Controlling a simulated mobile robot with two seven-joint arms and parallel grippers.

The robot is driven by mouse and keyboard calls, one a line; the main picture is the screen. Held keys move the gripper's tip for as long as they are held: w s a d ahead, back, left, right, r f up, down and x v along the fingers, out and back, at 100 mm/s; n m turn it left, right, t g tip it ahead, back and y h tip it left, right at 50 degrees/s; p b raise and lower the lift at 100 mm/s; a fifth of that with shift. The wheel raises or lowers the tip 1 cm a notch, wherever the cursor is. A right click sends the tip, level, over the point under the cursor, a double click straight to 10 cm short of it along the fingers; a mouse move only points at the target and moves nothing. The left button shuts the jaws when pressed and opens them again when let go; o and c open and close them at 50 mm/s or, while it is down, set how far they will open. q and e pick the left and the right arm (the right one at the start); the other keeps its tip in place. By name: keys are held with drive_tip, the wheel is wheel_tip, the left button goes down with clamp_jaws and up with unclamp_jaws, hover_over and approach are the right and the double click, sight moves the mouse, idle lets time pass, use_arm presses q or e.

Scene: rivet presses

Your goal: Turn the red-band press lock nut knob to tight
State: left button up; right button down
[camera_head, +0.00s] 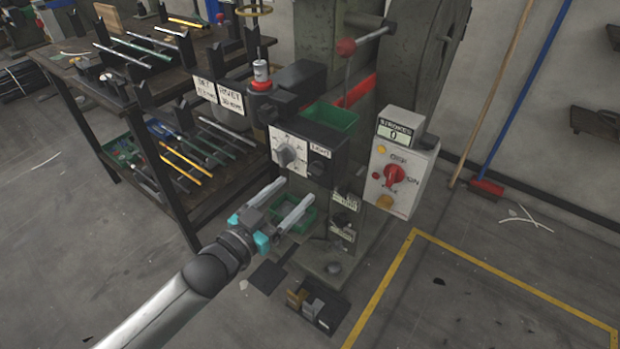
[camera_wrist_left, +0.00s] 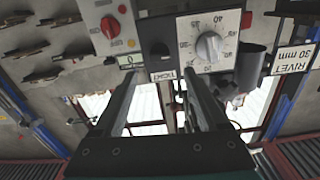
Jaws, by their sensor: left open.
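The press with the red band (camera_head: 358,91) stands in the middle of the head view. Its front box carries a white-faced dial (camera_head: 287,154) and, to the right, a black lock nut knob (camera_head: 319,168) below a small white label. My right gripper is not in view.
A switch box (camera_head: 402,165) with a red knob and counter sits right of the lock knob. Green bins (camera_head: 331,117) are on the press. A workbench (camera_head: 160,100) with rods stands left. Blocks lie on a dark pedal plate (camera_head: 318,308) below. Open floor lies right.

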sight(312, 174)
use_arm(q)
drive_tip(key=b+x, duration=0.1)
drive_tip(key=x, duration=0.4)
drive_tip(key=shift+w+d+b, duration=0.1)
drive_tip(key=shift+b, duration=0.25)
drive_tip(key=shift+b+x, duration=0.3)
drive_tip(key=shift+x, duration=0.55)
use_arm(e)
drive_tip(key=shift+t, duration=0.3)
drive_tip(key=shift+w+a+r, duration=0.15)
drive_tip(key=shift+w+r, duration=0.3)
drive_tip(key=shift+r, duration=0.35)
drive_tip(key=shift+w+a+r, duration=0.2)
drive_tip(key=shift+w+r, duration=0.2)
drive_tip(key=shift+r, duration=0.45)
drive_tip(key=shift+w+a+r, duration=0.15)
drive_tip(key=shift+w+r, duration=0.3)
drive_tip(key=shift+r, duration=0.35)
use_arm(q)
clamp_jaws()
